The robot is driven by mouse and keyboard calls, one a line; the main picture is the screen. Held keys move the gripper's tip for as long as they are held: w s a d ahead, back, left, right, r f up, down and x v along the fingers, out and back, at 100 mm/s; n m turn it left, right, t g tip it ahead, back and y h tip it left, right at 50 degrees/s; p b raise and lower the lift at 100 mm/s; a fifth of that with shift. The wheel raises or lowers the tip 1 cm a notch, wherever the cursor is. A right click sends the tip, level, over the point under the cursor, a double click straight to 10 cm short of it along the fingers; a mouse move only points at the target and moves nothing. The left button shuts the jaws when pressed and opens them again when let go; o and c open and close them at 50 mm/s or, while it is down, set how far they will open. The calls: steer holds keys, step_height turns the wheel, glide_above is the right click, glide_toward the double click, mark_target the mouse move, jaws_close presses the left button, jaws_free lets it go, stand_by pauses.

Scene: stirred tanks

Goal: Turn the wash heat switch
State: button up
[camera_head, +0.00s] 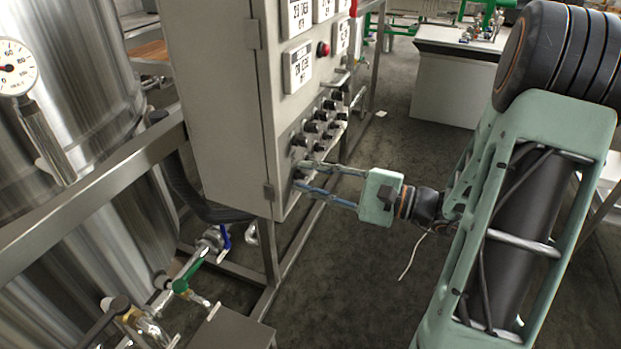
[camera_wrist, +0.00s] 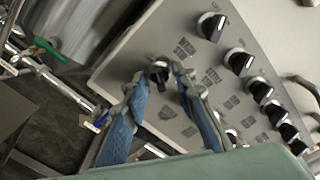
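A grey control panel (camera_wrist: 130,55) carries several black rotary switches on pale round bases. Its labels are too small to read, so I cannot tell by name which one is the wash heat switch. My gripper (camera_wrist: 158,73) has its two blue-padded fingers apart, with one black switch (camera_wrist: 160,76) between the fingertips. I cannot see firm contact on both sides of that switch. In the head view my gripper (camera_head: 299,177) reaches the lower near corner of the cabinet's panel, and its fingertips partly hide the switches there.
The grey cabinet (camera_head: 215,100) also bears digital displays (camera_head: 297,66) and a red button (camera_head: 323,49). More switches (camera_wrist: 240,62) stand close to the right of my fingers in the wrist view. A steel tank (camera_head: 75,90) and a frame rail (camera_head: 90,190) are at the left.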

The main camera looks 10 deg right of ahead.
jaws_close()
steer(key=shift+r+m+p, duration=0.1)
steer(key=shift+m+p, duration=0.3)
steer(key=shift+p, duration=0.1)
steer(key=m+p, duration=0.2)
steer(key=p, duration=0.1)
steer(key=shift+r+m, duration=0.1)
steer(key=shift+m, duration=0.2)
steer(key=m+p, duration=0.2)
steer(key=shift+m+p, duration=0.35)
steer(key=shift+m, duration=0.05)
steer(key=shift+m+p, duration=0.6)
steer(key=shift+m, duration=0.2)
steer(key=shift+f, duration=0.25)
